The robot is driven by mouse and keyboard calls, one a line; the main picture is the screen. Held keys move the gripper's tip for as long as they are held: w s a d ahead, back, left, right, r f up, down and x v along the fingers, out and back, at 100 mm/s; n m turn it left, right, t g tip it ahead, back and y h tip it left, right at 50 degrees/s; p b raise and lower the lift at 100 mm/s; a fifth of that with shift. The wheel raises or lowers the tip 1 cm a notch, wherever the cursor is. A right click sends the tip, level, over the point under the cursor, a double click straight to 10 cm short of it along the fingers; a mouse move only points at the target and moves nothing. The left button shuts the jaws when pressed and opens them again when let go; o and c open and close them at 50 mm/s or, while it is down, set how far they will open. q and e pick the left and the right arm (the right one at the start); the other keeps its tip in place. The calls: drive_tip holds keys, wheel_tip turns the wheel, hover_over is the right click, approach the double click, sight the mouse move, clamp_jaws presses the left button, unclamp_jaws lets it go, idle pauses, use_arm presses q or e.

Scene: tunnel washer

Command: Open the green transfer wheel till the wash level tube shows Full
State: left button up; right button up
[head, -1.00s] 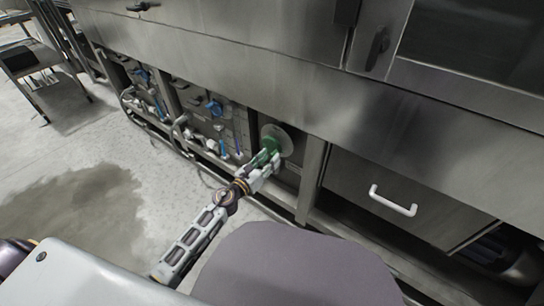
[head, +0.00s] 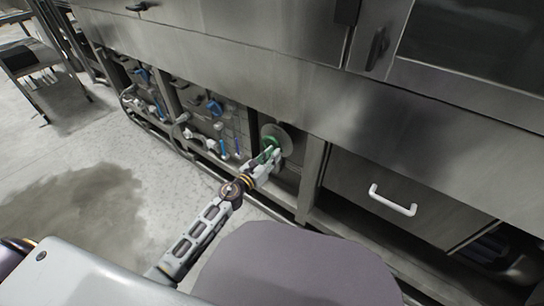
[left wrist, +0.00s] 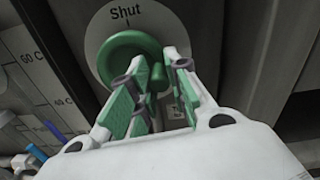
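The green transfer wheel (head: 270,141) sits on a round grey plate low on the washer's front. In the left wrist view the wheel (left wrist: 108,62) is close up, with "Shut" and a small mark on the plate above it. My left gripper (head: 274,154) is at the wheel's lower right side. In the left wrist view its green-padded fingers (left wrist: 158,72) stand apart, one on each side of a green part at the wheel's lower right rim. I cannot tell whether they touch it. No tube reading Full can be made out. My right gripper is out of view.
Left of the wheel are panels with blue valves (head: 215,108), pipes and coloured tubes (head: 223,147). A scale panel marked 60 C (left wrist: 30,68) stands beside the wheel. A drawer with a white handle (head: 392,200) is to the right. A steel overhang (head: 300,95) runs above.

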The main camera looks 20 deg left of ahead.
sight(270, 140)
use_arm(q)
clamp_jaws()
